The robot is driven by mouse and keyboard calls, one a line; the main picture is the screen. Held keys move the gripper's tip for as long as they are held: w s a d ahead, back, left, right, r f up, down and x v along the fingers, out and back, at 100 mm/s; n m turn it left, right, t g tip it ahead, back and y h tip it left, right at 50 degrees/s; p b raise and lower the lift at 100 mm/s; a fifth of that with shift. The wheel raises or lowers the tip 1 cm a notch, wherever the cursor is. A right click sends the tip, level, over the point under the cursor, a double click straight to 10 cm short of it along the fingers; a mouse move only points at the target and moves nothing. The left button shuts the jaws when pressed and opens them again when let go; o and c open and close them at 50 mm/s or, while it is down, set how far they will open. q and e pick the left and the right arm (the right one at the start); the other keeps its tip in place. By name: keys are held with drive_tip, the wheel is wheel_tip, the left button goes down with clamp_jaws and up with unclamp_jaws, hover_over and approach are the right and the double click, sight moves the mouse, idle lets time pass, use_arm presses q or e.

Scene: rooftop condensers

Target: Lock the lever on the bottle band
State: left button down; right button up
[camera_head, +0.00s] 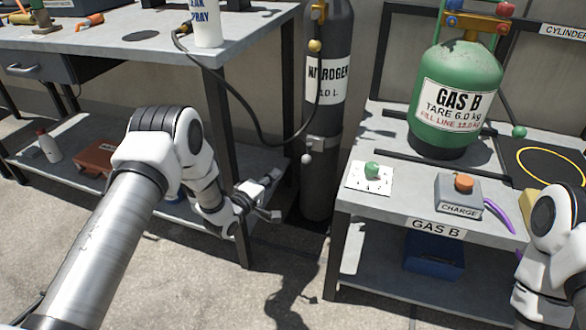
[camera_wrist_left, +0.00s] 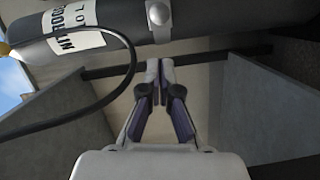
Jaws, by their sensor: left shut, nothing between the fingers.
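The dark nitrogen bottle (camera_head: 325,112) stands upright between the two benches. A grey metal band (camera_head: 322,143) goes round it below the label, with a light round knob (camera_head: 306,158) hanging at its lower left. My left gripper (camera_head: 275,197) is shut and empty, lower and to the left of the band, apart from it. In the left wrist view the closed fingertips (camera_wrist_left: 160,66) point toward the bottle (camera_wrist_left: 215,18), short of the band (camera_wrist_left: 159,22). I cannot tell from these views whether the lever is locked. My right gripper is out of view.
A black hose (camera_head: 250,120) loops from the left bench (camera_head: 120,38) to the bottle. The right bench (camera_head: 400,205) carries a green gas cylinder (camera_head: 455,95), a charge box (camera_head: 459,196) and a white card (camera_head: 369,180). Both benches leave a narrow gap.

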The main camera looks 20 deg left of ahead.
sight(307, 154)
use_arm(q)
drive_tip(key=shift+w, duration=0.1)
drive_tip(key=b+x, duration=0.5)
drive_tip(key=x, duration=0.4)
drive_tip(key=shift+w+d, duration=0.2)
drive_tip(key=shift+w, duration=0.15)
drive_tip(key=shift+d+r, duration=0.1)
